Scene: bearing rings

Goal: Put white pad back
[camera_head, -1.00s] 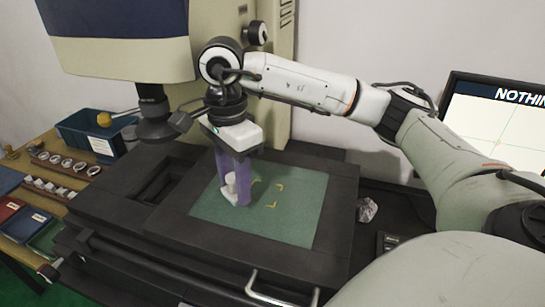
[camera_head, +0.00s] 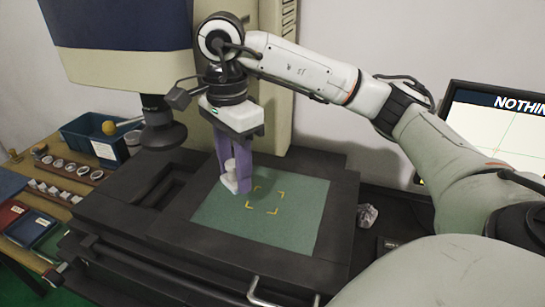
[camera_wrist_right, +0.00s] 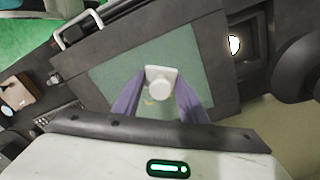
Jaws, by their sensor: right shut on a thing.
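The white pad (camera_head: 230,184) has a flat base with a round knob on top. My right gripper (camera_head: 237,186) is shut on it, with purple fingers on either side, over the far left part of the green mat (camera_head: 285,220). The pad also shows between the fingers in the right wrist view (camera_wrist_right: 160,74). I cannot tell whether its base touches the mat or hangs just above it. Yellow corner marks (camera_head: 265,210) on the mat lie clear to the right of the pad. My left gripper is not in view.
A microscope head (camera_head: 162,130) hangs left of my right wrist. Wooden racks of rings (camera_head: 70,170), a blue bin (camera_head: 95,138) and coloured trays (camera_head: 28,229) are at the left. A crumpled clear item (camera_head: 367,216) lies right of the stage, near a monitor (camera_head: 500,135).

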